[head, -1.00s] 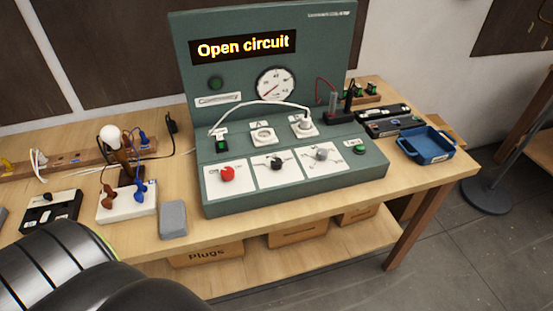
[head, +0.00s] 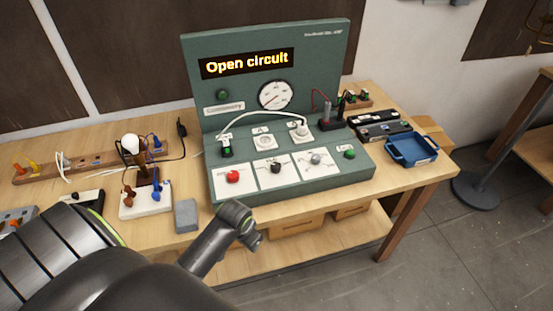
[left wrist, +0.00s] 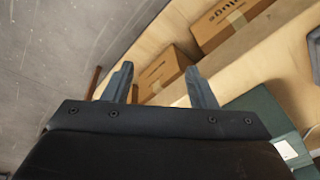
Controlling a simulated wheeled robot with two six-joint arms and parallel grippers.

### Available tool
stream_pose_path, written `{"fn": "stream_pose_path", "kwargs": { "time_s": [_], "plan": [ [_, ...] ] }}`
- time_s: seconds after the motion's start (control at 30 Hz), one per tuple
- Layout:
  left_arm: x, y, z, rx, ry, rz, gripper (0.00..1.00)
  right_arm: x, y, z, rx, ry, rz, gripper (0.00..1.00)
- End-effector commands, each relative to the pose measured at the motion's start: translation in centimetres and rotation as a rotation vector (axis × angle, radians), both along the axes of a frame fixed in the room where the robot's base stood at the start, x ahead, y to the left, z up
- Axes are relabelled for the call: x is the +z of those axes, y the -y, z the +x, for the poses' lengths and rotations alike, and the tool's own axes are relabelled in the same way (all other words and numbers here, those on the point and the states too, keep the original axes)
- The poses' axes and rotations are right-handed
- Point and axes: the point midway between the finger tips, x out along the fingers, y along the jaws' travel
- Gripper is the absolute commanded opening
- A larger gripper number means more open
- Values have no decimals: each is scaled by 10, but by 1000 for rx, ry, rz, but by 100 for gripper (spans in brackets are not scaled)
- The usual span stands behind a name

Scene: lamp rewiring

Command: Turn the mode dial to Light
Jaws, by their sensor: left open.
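The green test panel (head: 300,192) stands on the table, its amber display (head: 246,64) reading "Open circuit". Three knobs sit on white plates along its sloped front: a red one (head: 233,176), a black one (head: 276,169) and a grey one (head: 316,159). Their plate markings are too small to read, so I cannot tell which is the mode dial. My left gripper (left wrist: 160,85) is open and empty in the left wrist view, in front of the table. In the head view its fingers cannot be made out. My right gripper is not in view.
A grey block (head: 186,215) lies left of the panel, beside a white base (head: 146,203) with a bulb. A blue tray (head: 412,150) is on the right. Cardboard boxes (left wrist: 163,70) sit on the shelf below. A white cable arches over the panel's sockets.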

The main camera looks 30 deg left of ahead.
Motion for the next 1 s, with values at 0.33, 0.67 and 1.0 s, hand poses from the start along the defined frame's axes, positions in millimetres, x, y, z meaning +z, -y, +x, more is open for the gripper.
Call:
{"fn": "stream_pose_path", "kwargs": {
  "time_s": [0.33,0.67,1.0],
  "plan": [
    [78,-9,73,-60,-48,7,52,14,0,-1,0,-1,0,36],
    [159,-35,175,-68,-125,-14,52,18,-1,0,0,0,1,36],
    [257,-52,234,-54,-179,-74,52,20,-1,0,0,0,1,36]
  ]
}}
